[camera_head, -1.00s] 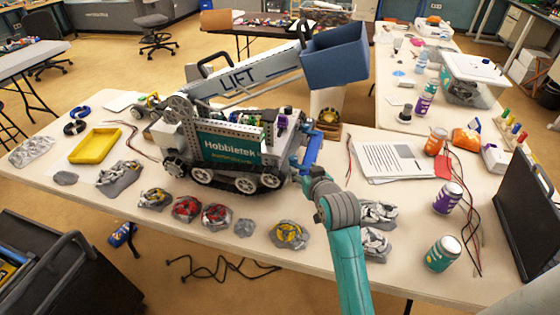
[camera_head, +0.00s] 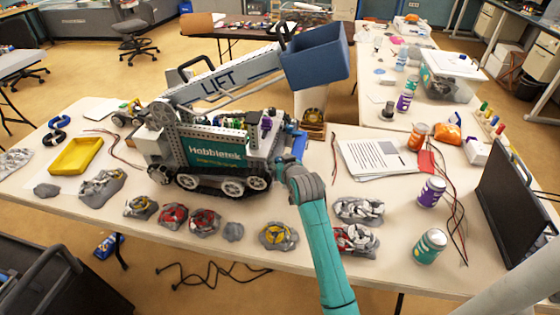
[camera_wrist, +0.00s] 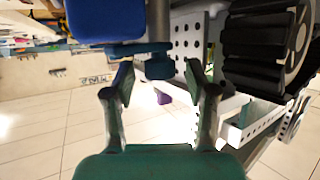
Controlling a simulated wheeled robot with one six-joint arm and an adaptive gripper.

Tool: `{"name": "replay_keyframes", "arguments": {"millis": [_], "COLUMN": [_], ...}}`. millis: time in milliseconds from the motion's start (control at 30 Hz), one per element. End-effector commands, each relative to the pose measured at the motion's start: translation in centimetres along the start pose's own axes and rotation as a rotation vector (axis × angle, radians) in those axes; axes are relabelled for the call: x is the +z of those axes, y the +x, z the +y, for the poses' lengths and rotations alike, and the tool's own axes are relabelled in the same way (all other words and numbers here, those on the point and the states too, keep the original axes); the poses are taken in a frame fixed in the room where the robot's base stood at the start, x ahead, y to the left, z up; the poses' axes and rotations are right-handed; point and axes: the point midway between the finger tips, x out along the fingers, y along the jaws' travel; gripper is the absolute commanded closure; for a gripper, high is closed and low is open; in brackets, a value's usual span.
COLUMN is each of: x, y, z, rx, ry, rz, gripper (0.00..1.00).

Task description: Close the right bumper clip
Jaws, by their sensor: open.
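The Hobbietek robot (camera_head: 214,150), grey and green with tracks, stands on the table in the head view. A blue part (camera_head: 299,146), which looks like its bumper, shows at its right end. In the wrist view a large blue piece (camera_wrist: 103,22) fills the top, with a smaller dark blue piece (camera_wrist: 158,67) that may be the clip below it. My gripper (camera_wrist: 163,84) is open, its two fingers on either side of and just below that smaller piece; I cannot tell whether they touch it. In the head view my arm hides most of the gripper.
A black track wheel (camera_wrist: 262,45) and a perforated grey plate (camera_wrist: 187,36) are close on the right in the wrist view. Papers (camera_head: 378,159) lie right of the robot. Several grey lumps with coloured parts (camera_head: 205,220) line the table's front edge. A lift arm with a blue bucket (camera_head: 314,58) rises above.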

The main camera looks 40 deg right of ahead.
Motion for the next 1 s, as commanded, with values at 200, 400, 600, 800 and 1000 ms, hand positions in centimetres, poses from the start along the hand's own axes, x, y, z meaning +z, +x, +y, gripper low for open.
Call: {"name": "replay_keyframes", "arguments": {"millis": [200, 400, 600, 800, 1000], "x": [0.01, 0.02, 0.09, 0.09, 0.15], "y": [-0.02, -0.02, 0.04, 0.08, 0.08], "z": [0.0, 0.0, 0.19, 0.39, 0.41], "rx": [0.0, 0.0, -0.039, -0.137, -0.219], "ry": [0.0, 0.0, -0.014, -0.055, -0.09], "rz": [0.0, 0.0, -0.005, -0.005, -0.005], "gripper": [0.76, 1.0, 1.0, 1.0, 1.0]}}
